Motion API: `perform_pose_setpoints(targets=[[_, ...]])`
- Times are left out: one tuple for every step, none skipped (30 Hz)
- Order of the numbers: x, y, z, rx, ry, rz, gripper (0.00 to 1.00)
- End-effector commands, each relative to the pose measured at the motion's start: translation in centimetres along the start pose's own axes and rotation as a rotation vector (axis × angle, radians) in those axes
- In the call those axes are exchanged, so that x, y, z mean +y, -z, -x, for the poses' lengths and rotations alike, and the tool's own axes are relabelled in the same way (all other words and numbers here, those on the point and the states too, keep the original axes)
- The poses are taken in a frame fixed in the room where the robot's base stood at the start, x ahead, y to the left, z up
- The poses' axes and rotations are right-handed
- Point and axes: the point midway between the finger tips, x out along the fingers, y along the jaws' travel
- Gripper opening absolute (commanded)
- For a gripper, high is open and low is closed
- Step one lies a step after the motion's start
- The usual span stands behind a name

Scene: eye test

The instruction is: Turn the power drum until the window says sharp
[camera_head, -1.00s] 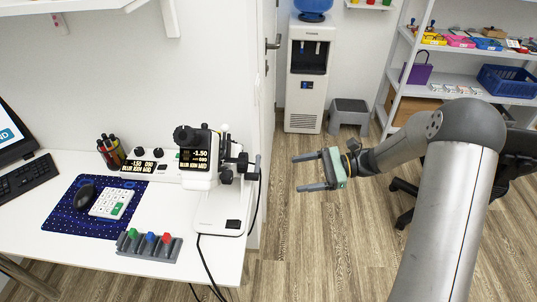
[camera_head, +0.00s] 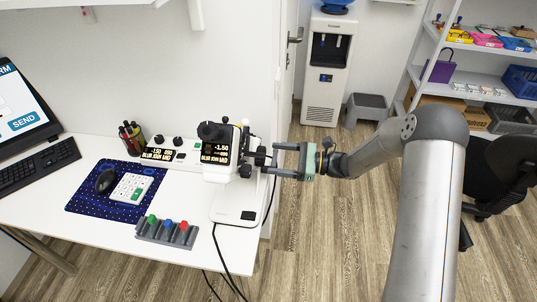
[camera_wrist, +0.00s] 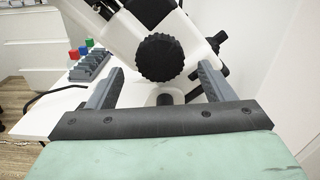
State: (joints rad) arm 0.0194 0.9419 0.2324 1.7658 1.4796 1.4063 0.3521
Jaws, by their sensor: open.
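The white eye-test instrument (camera_head: 224,194) stands at the table's right end. Its dark window (camera_head: 216,152) shows "-1.50" and smaller text partly too small to read. The box behind it has a window (camera_head: 158,154) that appears to read "BLUR". Black knobs sit on the instrument's right side, one of them a side knob (camera_head: 260,156). My gripper (camera_head: 273,161) is open and empty, level with this side, its fingers pointing left. In the wrist view a large ribbed black knob (camera_wrist: 160,57) lies ahead between the open fingers (camera_wrist: 160,76). I cannot tell whether they touch it. No label marks the power drum.
A grey rack (camera_head: 167,232) with green, blue and red pegs stands at the table's front. A mouse (camera_head: 105,181) and white keypad (camera_head: 132,188) lie on a blue mat (camera_head: 88,203). A black cable hangs off the front edge. Open floor lies right of the table.

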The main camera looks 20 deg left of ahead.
Motion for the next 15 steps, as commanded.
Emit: perform_pose_setpoints(targets=[[0.1,-0.1,-0.9,-0.001,-0.002,-0.001,0.75],[0.0,-0.1,-1.4,-0.001,-0.002,0.0,0.75],[0.0,-0.1,-1.9,-0.001,-0.003,0.0,0.75],[0.0,-0.1,-2.2,-0.001,-0.002,0.001,0.75],[0.0,-0.1,-2.5,-0.001,-0.001,0.001,0.75],[0.0,-0.1,-2.8,0.0,0.0,0.001,0.75],[0.0,-0.1,-3.0,0.0,0.0,0.001,0.75],[0.0,-0.1,-3.1,0.0,0.0,0.001,0.75],[0.0,-0.1,-3.3,0.0,0.0,0.001,0.75],[0.0,0.0,-3.4,0.0,0.0,0.001,0.75],[0.0,0.0,-3.4,0.0,0.0,0.001,0.75],[0.0,0.0,-3.5,0.0,0.0,0.001,0.75],[0.0,0.0,-3.5,0.0,0.0,0.001,0.75],[0.0,0.0,-3.5,0.0,0.0,0.001,0.75],[0.0,0.0,-3.5,0.0,0.0,0.001,0.75]])
